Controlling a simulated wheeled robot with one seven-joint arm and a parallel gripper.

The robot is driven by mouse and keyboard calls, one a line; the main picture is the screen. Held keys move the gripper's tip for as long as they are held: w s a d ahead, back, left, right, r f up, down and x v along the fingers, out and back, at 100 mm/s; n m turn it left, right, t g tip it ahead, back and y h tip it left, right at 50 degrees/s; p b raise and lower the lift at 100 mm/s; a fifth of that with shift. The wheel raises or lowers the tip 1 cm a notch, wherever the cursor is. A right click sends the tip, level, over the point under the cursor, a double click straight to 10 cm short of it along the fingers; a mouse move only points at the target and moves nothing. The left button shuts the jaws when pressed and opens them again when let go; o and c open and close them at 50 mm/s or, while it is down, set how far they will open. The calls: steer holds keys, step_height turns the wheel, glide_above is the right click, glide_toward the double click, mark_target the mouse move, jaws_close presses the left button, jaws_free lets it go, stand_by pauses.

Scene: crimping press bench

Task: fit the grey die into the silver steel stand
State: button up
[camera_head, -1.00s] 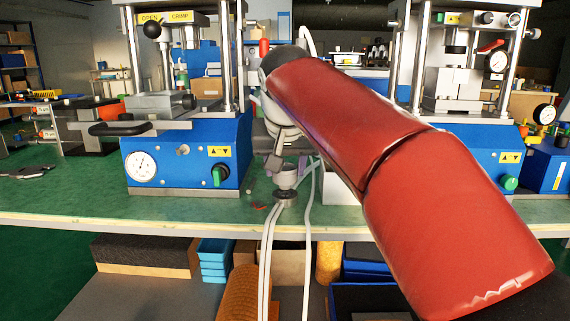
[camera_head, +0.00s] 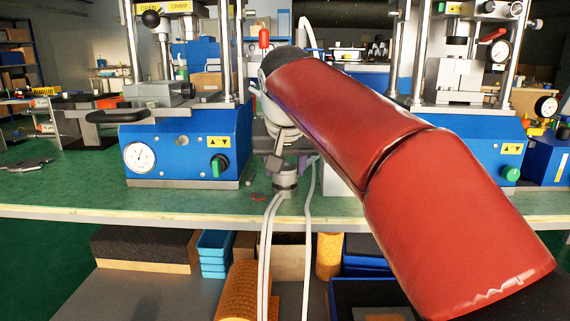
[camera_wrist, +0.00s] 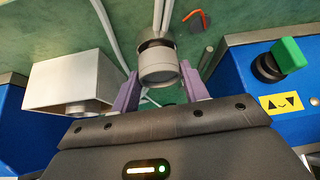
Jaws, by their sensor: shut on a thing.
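My gripper (camera_wrist: 158,72) has its purple fingers on either side of a grey round die (camera_wrist: 157,58) in the wrist view, and is shut on it. In the head view my gripper (camera_head: 289,164) points down near the front of the bench, with the die (camera_head: 286,180) under it. A dark band and a pale rim show at the die's far end. I cannot tell whether that end touches something below. The silver steel stand is not clearly identifiable. A pale box-shaped block (camera_wrist: 70,80) with a round part stands left of the gripper in the wrist view.
A blue press (camera_head: 185,150) with a gauge and green knob stands left, and another blue press (camera_head: 490,145) right. White cables (camera_head: 270,235) hang over the bench's front edge by the die. A small red piece (camera_wrist: 198,18) lies nearby. Green bench top (camera_head: 80,190) is clear at front left.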

steer(key=shift+f+b, duration=0.35)
steer(key=shift+f, duration=0.05)
steer(key=o, duration=1.3)
steer(key=shift+o, duration=0.2)
steer(key=p+v, duration=0.2)
steer(key=v, duration=0.6)
